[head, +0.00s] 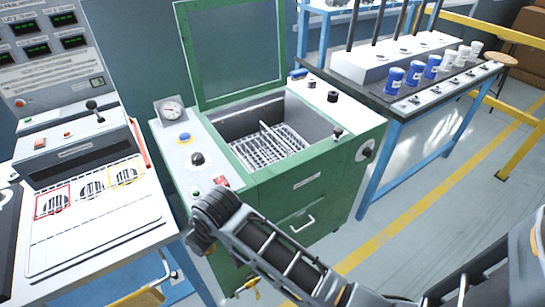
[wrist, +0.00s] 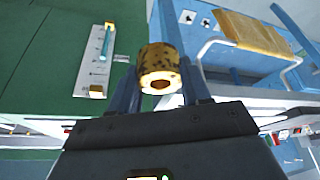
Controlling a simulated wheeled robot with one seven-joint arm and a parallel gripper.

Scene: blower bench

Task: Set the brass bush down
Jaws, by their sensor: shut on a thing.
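The brass bush (wrist: 158,68) shows in the wrist view as a short, speckled, gold-coloured ring with a hole facing the camera. My gripper (wrist: 162,85) is shut on it, with one blue-grey finger on each side. The bush is held upright in the picture, just beyond the gripper's dark body. In the head view my arm reaches in from the lower right to the front of the green cabinet (head: 310,183). The bush and my fingertips cannot be made out there.
The cabinet's open tub holds a wire rack (head: 268,150). At left a bench carries a white panel (head: 95,225) with red and yellow framed squares. At right a blue-framed bench (head: 400,118) holds blue and white cups. Grey floor is clear at right, before a yellow rail (head: 513,150).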

